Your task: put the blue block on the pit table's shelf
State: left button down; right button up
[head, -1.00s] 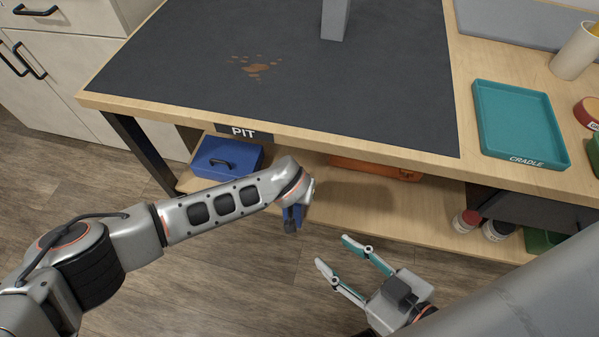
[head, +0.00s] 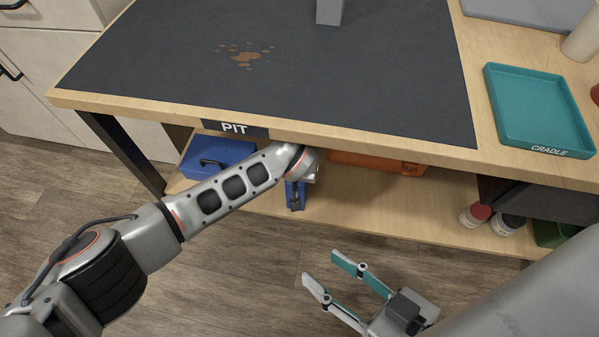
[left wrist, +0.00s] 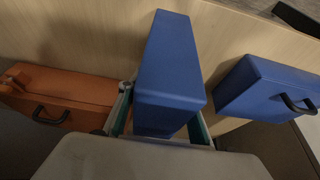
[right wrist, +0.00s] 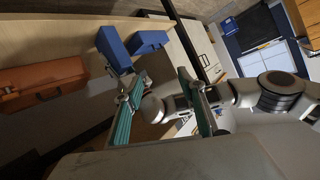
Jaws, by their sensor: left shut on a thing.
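The blue block (left wrist: 170,60) is long and is held between the fingers of my left gripper (left wrist: 163,120), which is shut on it. In the head view the block (head: 293,196) shows partly behind the gripper, below the tabletop's front edge. The pit table's shelf (head: 385,212) is the light wooden board under the tabletop. The block overlaps the shelf in the picture; I cannot tell whether it touches it. In the right wrist view the block (right wrist: 113,48) is near the shelf. My right gripper (head: 323,272) is open and empty in front of the table.
A blue toolbox (head: 215,158) stands on the shelf left of the block, and an orange case (head: 375,162) stands to the right, further back. Jars (head: 475,214) stand near the shelf's right end. The tabletop edge (head: 350,142) overhangs the shelf. Shelf front between is clear.

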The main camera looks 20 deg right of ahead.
pick_arm(q)
jog(key=c, duration=1.4)
grip_release()
jog(key=shift+f, duration=0.1)
jog(key=shift+s+a+r+p, duration=0.25)
jog(key=shift+s+a+p, duration=0.85)
jog(key=shift+s, duration=0.65)
jog(key=shift+s+a+r+p, duration=0.2)
jog(key=shift+s+a+p, duration=0.7)
jog(key=shift+s+a, duration=0.6)
jog(key=shift+s+a+r+p, duration=0.25)
jog(key=shift+s+a+p, duration=0.7)
jog(key=shift+s, duration=1)
pick_arm(e)
jog(key=shift+s+d+f+n+g+h, duration=0.1)
jog(key=shift+d+f+n+g+h, duration=0.15)
jog(key=shift+d+n, duration=0.5)
jog(key=shift+s+d+f+n+g+h, duration=0.15)
jog(key=shift+d+f+n+h, duration=0.15)
jog(key=shift+d, duration=0.8)
jog(key=shift+w+d+f+n+g+h, duration=0.1)
jog(key=shift+d+f+n+g+h, duration=0.15)
jog(key=shift+d+n, duration=0.5)
pick_arm(q)
jog(key=shift+d, duration=0.1)
pick_arm(e)
jog(key=shift+s+d, duration=0.1)
jog(key=shift+d, duration=0.1)
